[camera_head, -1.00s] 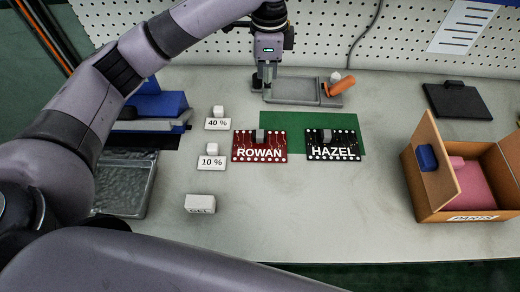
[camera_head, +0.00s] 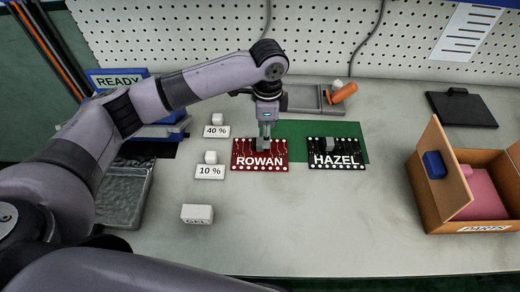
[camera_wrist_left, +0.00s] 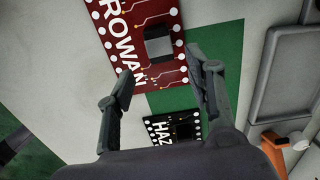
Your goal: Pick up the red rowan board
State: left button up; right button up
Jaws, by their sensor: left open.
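The red ROWAN board (camera_head: 259,154) lies flat, its right part on a green mat (camera_head: 293,129). It has a grey block on its upper middle. My left gripper (camera_head: 265,136) is above the board's block in the head view. In the left wrist view the gripper (camera_wrist_left: 162,84) is open and empty, its fingers spread, with the red board (camera_wrist_left: 138,38) and its grey block (camera_wrist_left: 158,42) beyond the fingertips. I cannot tell the exact height of the fingertips above the block. My right gripper is not in view.
The black HAZEL board (camera_head: 335,153) lies just right of the red one. Cards marked 40 % (camera_head: 216,131) and 10 % (camera_head: 210,172) stand left. A GEL block (camera_head: 197,214) is in front. A cardboard parts box (camera_head: 437,197) stands right. A grey tray (camera_head: 303,98) is behind.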

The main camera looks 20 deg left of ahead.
aim_at(260, 151)
pick_arm(q)
jog(key=shift+w+a+f+p, duration=0.1)
jog(key=shift+f+p, duration=0.1)
jog(key=shift+f, duration=1.15)
jog(key=shift+w+f+p, duration=0.1)
jog(key=shift+f+p, duration=0.1)
jog(key=shift+f, duration=1.15)
jog(key=shift+s, duration=0.1)
jog(key=shift+c, duration=0.3)
grip_shut()
